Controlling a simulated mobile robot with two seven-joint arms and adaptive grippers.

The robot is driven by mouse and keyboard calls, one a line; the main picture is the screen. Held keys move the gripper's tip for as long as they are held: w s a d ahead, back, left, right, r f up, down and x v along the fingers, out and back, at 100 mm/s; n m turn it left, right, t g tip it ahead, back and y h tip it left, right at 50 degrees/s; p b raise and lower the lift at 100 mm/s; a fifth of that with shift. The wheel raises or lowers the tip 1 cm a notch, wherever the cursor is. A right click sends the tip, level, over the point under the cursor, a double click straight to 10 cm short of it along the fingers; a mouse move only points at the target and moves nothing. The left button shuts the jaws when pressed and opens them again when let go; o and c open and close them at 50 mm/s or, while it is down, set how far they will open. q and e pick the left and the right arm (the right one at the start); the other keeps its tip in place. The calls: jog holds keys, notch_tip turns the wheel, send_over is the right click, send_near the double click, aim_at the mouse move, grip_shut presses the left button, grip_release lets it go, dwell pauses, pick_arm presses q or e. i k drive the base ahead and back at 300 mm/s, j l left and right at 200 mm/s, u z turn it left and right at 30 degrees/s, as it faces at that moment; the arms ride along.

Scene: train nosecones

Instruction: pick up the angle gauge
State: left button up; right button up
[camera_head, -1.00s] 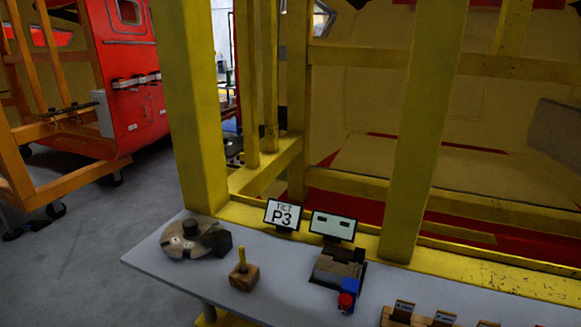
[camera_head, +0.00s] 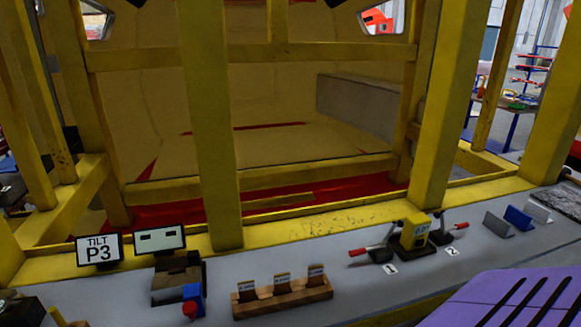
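A small yellow block with a pale display (camera_head: 415,235) stands on the grey bench at right of centre; it looks like the angle gauge. It sits between two red-handled toggle clamps, the left clamp (camera_head: 375,253) by label 1 and the right clamp (camera_head: 444,233) by label 2. I cannot tell whether the clamps touch it. Neither of my grippers is in view.
The grey bench (camera_head: 340,262) runs along a yellow frame (camera_head: 210,130). A purple slotted surface (camera_head: 510,300) fills the lower right.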

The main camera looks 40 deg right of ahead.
aim_at(416, 226)
jog(key=z, duration=2.1)
